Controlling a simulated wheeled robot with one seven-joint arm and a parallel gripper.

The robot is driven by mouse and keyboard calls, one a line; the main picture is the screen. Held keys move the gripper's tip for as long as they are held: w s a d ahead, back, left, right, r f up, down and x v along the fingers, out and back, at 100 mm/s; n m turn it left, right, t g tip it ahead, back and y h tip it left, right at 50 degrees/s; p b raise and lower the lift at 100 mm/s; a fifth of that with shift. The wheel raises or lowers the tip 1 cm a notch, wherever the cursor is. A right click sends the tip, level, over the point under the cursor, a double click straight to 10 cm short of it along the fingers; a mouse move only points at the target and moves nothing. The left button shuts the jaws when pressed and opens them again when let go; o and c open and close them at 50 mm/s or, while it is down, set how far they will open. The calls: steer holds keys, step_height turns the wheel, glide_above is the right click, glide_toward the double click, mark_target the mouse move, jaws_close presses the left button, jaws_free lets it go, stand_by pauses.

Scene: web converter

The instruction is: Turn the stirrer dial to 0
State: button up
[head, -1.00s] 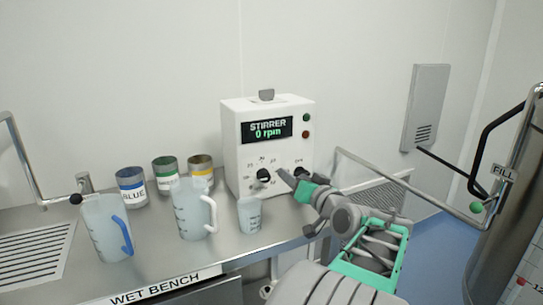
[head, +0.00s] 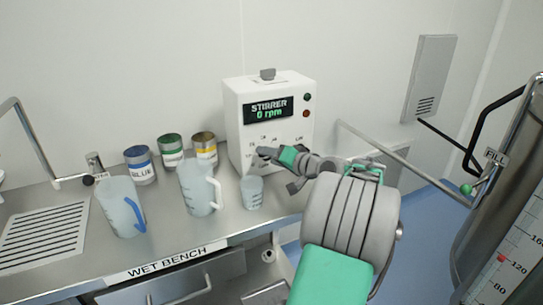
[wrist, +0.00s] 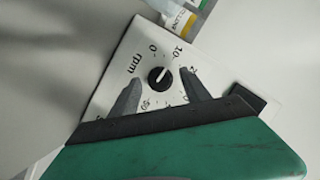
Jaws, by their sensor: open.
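The stirrer box (head: 238,120) is white and stands on the bench by the wall. Its display (head: 268,108) reads "STIRRER 0 rpm". The dial (wrist: 159,76) is a round black knob with a light pointer mark on a white face, with 0, 10 and "rpm" printed around it. The mark appears to lean toward the 0–10 side, but its exact setting is too small to tell. My gripper (wrist: 161,78) is open, with one grey finger on each side of the dial. Contact cannot be told. In the head view my gripper (head: 264,154) covers most of the dial.
A small beaker (head: 252,193) stands just below my gripper. Two jugs, one with a white handle (head: 197,190) and one with a blue handle (head: 122,208), and several paint cans (head: 140,167) stand to the left. A metal rail (head: 380,142) runs at right.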

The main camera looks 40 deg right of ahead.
steer(key=shift+w+f, duration=0.1)
steer(key=shift+w, duration=0.1)
jaws_close()
stand_by(0.5)
